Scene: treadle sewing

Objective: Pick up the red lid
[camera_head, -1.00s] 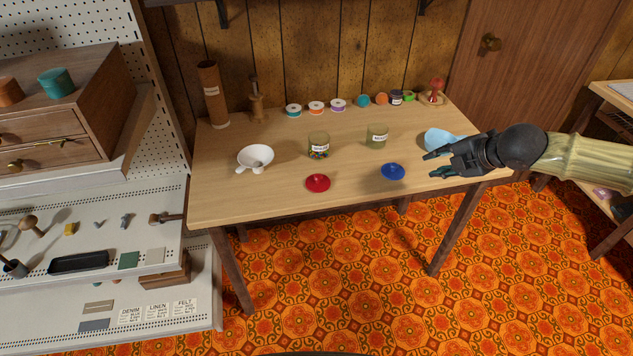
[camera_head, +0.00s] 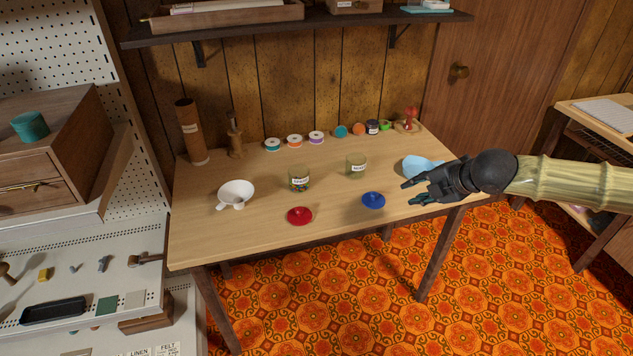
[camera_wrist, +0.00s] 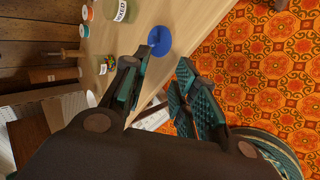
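The red lid (camera_head: 300,215) lies flat near the front edge of the wooden table (camera_head: 210,240), left of the blue lid (camera_head: 373,200). My gripper (camera_head: 413,193) is at the table's right front, in front of a light blue item (camera_head: 420,167) and right of the blue lid, well apart from the red lid. In the wrist view my gripper (camera_wrist: 155,88) has its teal-padded fingers spread with nothing between them. The blue lid also shows there (camera_wrist: 160,40); I cannot make out the red lid in that view.
Two labelled jars, one with beads (camera_head: 300,181) and one greenish (camera_head: 356,166), stand behind the lids. A white funnel-like bowl (camera_head: 236,194) is to the left. Thread spools (camera_head: 294,140) line the back. A shelf (camera_head: 300,28) hangs above. A pegboard unit (camera_head: 90,240) stands left.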

